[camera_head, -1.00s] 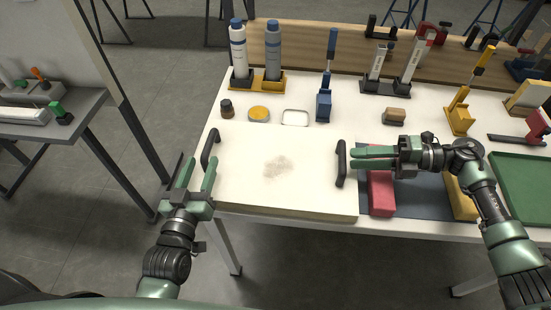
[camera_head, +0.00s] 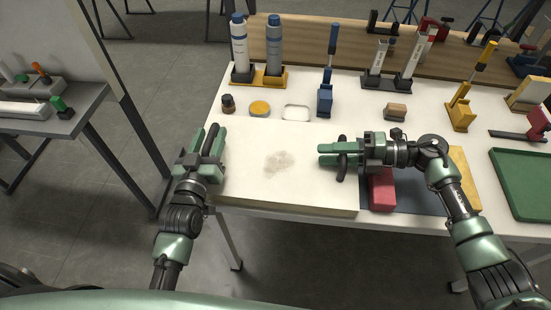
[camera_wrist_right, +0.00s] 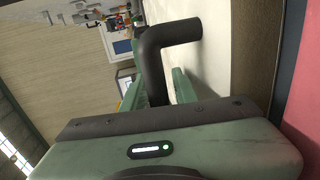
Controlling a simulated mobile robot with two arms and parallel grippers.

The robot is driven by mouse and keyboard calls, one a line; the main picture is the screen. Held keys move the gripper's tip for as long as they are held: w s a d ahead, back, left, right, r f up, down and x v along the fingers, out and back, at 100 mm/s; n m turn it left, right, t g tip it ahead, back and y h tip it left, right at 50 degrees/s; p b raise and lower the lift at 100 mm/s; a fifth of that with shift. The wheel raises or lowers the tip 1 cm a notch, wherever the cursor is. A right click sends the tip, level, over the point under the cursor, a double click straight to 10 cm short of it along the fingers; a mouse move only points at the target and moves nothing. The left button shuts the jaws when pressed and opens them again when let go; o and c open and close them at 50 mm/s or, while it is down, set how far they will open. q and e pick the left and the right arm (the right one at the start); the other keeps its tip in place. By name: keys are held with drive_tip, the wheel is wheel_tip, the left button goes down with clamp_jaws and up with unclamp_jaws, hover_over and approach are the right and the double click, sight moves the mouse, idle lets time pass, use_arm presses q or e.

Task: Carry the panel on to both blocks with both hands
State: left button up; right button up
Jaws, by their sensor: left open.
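The panel (camera_head: 255,185) is a cream board with a brownish smudge, lying flat at the table's near left. It has a dark handle at each end. My left gripper (camera_head: 212,142) is open, with its fingers on either side of the left handle (camera_head: 209,139). My right gripper (camera_head: 324,155) is at the right handle (camera_head: 343,172), its fingers apart with the handle between them. The right wrist view shows this handle (camera_wrist_right: 170,38) between the green fingers. The red block (camera_head: 382,192) and the yellow block (camera_head: 464,170), partly behind my right arm, are right of the panel.
A dark blue mat (camera_head: 420,200) lies between the blocks. A green tray (camera_head: 525,185) is at the right. A jar (camera_head: 228,104), a yellow-topped tin (camera_head: 260,108) and a blue holder (camera_head: 325,102) stand behind the panel. Bottles stand at the back left.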

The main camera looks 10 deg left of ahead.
use_arm(q)
drive_tip(key=c, duration=0.4)
use_arm(e)
drive_tip(key=c, duration=0.4)
use_arm(q)
clamp_jaws()
use_arm(e)
clamp_jaws()
idle(0.3)
